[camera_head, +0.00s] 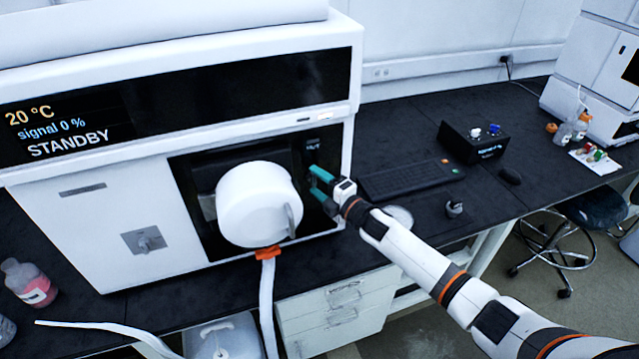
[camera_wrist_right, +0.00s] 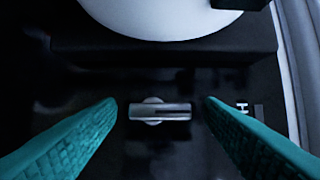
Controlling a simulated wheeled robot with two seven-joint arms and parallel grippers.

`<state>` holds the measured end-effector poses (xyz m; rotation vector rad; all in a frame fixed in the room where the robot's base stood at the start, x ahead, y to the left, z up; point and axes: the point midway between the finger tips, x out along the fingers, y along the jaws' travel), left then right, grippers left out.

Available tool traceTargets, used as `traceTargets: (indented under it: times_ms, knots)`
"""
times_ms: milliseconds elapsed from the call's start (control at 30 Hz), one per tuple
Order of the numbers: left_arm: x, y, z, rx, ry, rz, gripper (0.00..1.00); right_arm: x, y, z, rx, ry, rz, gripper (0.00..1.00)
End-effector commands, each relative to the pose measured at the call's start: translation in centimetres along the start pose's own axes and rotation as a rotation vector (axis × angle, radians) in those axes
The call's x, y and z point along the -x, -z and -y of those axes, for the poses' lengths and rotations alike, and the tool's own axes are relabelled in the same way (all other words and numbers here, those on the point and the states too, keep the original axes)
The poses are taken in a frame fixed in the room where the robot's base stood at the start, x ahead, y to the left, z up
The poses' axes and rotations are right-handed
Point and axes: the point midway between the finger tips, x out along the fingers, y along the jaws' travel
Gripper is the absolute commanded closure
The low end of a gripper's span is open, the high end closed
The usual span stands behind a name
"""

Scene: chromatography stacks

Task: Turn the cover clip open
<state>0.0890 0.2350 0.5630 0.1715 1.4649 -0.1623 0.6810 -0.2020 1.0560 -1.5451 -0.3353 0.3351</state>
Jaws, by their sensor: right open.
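The cover clip (camera_wrist_right: 160,111) is a small silver bar on a round pivot, set on a dark panel. In the right wrist view it lies crosswise between the teal fingers of my right gripper (camera_wrist_right: 161,106), with a gap on each side. In the head view my right gripper (camera_head: 322,186) is open at the right side of the instrument's dark recess, beside the white round housing (camera_head: 254,205). I cannot make out the clip in the head view; the fingers may hide it. My left gripper is not in view.
The white instrument (camera_head: 90,205) has a display reading STANDBY and a silver latch (camera_head: 143,240) on its left panel. A keyboard (camera_head: 405,180), a black box (camera_head: 472,142) and a mouse (camera_head: 510,174) lie on the dark bench to the right. A white hose (camera_head: 267,305) hangs in front.

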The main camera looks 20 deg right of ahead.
Motion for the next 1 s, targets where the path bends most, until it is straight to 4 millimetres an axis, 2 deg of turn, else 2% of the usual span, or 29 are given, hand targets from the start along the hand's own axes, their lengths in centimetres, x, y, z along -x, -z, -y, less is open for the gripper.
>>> traceTargets:
  times_ms: [67, 100, 367, 667, 1000]
  knots:
    - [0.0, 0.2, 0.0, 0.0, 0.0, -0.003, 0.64, 0.0, 0.0, 0.0, 0.0, 0.0, 0.0, 0.38]
    - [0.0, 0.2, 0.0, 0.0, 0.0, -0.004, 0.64, 0.0, 0.0, 0.0, 0.0, 0.0, 0.0, 0.41]
    - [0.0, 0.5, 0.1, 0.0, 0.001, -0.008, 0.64, 0.1, 0.0, 0.0, 0.0, 0.0, 0.0, 0.83]
    - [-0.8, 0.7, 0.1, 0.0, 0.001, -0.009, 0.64, 0.1, 0.0, -0.3, -0.037, 0.014, -0.001, 0.83]
    - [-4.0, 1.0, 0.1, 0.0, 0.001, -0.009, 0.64, 0.1, 0.1, -0.9, -0.245, 0.101, -0.001, 0.83]
